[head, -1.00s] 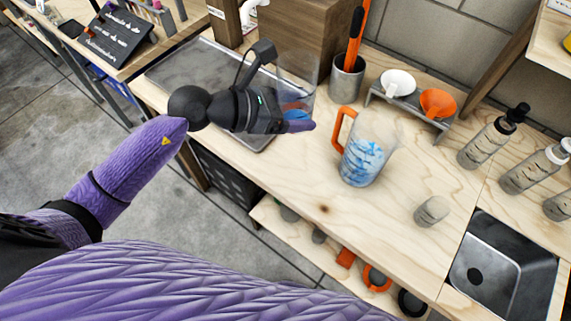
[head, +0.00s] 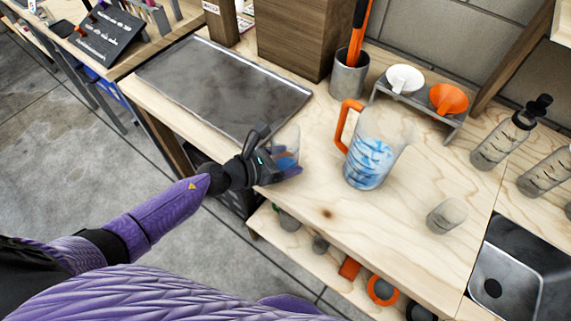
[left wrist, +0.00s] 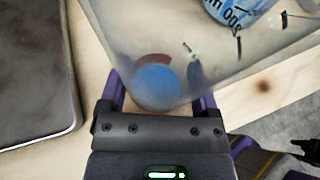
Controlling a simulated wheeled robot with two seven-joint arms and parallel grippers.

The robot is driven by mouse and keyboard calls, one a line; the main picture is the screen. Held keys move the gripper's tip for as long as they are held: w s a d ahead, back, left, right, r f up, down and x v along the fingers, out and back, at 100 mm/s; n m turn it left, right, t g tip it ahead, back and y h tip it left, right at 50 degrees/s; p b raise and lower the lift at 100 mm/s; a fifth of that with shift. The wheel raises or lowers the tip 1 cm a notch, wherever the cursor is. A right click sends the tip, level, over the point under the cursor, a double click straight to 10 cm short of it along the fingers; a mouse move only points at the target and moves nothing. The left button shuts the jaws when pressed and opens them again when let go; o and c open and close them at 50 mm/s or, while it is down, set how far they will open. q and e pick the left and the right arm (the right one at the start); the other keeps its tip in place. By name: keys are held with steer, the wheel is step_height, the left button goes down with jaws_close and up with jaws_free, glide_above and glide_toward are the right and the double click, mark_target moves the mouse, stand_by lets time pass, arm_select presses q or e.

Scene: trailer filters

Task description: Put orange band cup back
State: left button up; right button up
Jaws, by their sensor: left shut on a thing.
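My left gripper (head: 280,174) is shut on a clear cup (head: 288,141) at the front edge of the wooden counter, right of the metal tray. The cup shows a blue patch and a reddish-orange part low down. In the left wrist view the clear cup (left wrist: 122,40) sits between the fingers (left wrist: 160,103), with a blue disc and a reddish-brown band near its base. I cannot tell whether its base touches the counter. My right gripper is not in view.
A pitcher (head: 371,165) with an orange handle stands right of the cup. A small translucent cup (head: 446,216) stands near the sink (head: 505,275). White and orange funnels (head: 448,98) sit on a grey rack behind. The metal tray (head: 215,85) is bare.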

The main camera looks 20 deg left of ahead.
arm_select(q)
steer(key=shift+r, duration=0.1)
steer(key=shift+f, duration=0.25)
steer(key=o, duration=1.2)
steer(key=shift+r, duration=0.1)
steer(key=shift+o, duration=0.2)
steer(key=shift+r+p, duration=0.35)
steer(key=shift+p, duration=0.05)
steer(key=v, duration=1.2)
steer(key=s+a+f+n+g+y, duration=0.1)
steer(key=s+a+f+n+y, duration=0.15)
steer(key=f+n, duration=0.55)
steer(key=s+a+f+n+y, duration=0.25)
steer(key=s+f+n, duration=0.2)
steer(key=n, duration=0.45)
steer(key=s+a+f+n+g+y, duration=0.1)
steer(key=s+a+f+n+y, duration=0.15)
steer(key=f+n, duration=0.6)
steer(key=s+d+f+n+g, duration=0.2)
steer(key=s+n, duration=0.3)
steer(key=s, duration=0.2)
steer(key=s+d+f+n+g+y, duration=0.1)
steer(key=s+d+f+n+g, duration=0.2)
steer(key=s+n, duration=0.2)
steer(key=s+d+f+n+g, duration=0.2)
steer(key=s+d+f+n, duration=0.1)
steer(key=s+n, duration=0.3)
steer(key=s, duration=0.2)
steer(key=shift+s+f+g+p, duration=0.2)
steer(key=shift+s+g+p, duration=0.2)
